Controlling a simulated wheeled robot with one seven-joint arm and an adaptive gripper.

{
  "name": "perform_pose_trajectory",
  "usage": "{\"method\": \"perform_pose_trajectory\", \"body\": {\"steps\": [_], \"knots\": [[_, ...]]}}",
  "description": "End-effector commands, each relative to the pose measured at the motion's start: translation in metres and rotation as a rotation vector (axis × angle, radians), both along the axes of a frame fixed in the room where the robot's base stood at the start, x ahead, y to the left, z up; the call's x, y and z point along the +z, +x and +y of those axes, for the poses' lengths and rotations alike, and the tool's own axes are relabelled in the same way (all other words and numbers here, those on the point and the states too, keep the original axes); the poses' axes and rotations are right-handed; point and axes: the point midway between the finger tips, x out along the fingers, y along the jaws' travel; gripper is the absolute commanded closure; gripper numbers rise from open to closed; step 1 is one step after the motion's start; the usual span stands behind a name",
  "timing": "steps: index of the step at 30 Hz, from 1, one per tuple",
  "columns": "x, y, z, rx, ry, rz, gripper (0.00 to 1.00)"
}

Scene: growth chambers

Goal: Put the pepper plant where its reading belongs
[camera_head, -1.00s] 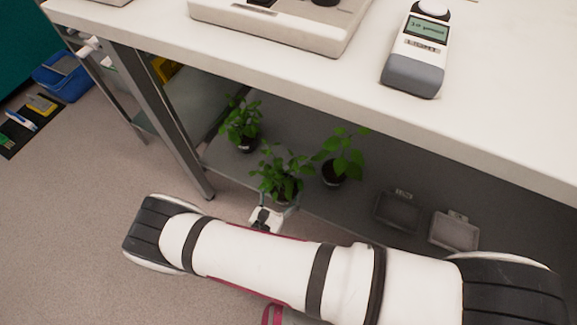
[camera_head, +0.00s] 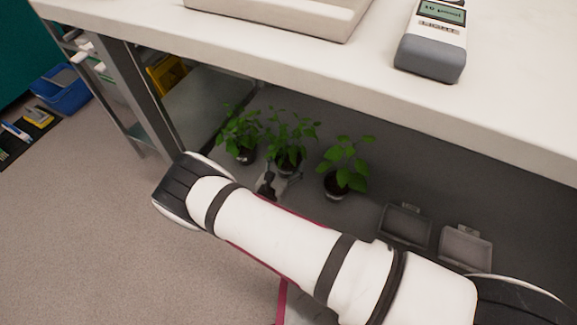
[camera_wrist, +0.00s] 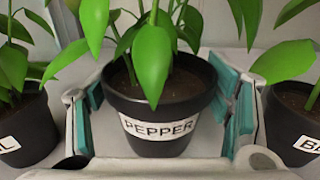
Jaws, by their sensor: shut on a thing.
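The pepper plant (camera_head: 291,138) is a leafy green plant in a black pot with a white label reading PEPPER, clear in the wrist view (camera_wrist: 157,128). It stands upright in the shelf space under the bench, between two other potted plants. My gripper (camera_wrist: 160,115) is shut on the pepper pot, with a teal-padded finger on each side. In the head view my gripper (camera_head: 268,184) is partly hidden behind my arm. A handheld meter (camera_head: 436,38) lies on the bench top; its green screen is cut by the frame edge and I cannot read it surely.
A potted plant stands left (camera_head: 241,135) and another right (camera_head: 343,168) of the pepper, both close by. Two small grey trays (camera_head: 404,224) (camera_head: 466,248) lie right on the lower shelf. The bench top (camera_head: 300,65) overhangs the plants. A metal leg (camera_head: 135,80) stands left.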

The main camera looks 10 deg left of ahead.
Motion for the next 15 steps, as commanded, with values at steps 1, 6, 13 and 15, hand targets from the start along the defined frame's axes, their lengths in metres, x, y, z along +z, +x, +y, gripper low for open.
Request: {"method": "perform_pose_trajectory", "body": {"steps": [1, 6, 13, 15], "knots": [[-0.001, 0.007, 0.0, -0.002, 0.001, -0.004, 0.71], [-0.027, 0.006, 0.0, -0.001, -0.001, -0.002, 0.71], [-0.035, 0.006, 0.0, 0.0, -0.001, -0.003, 0.71], [-0.035, 0.006, 0.0, 0.0, -0.001, -0.003, 0.71]]}}
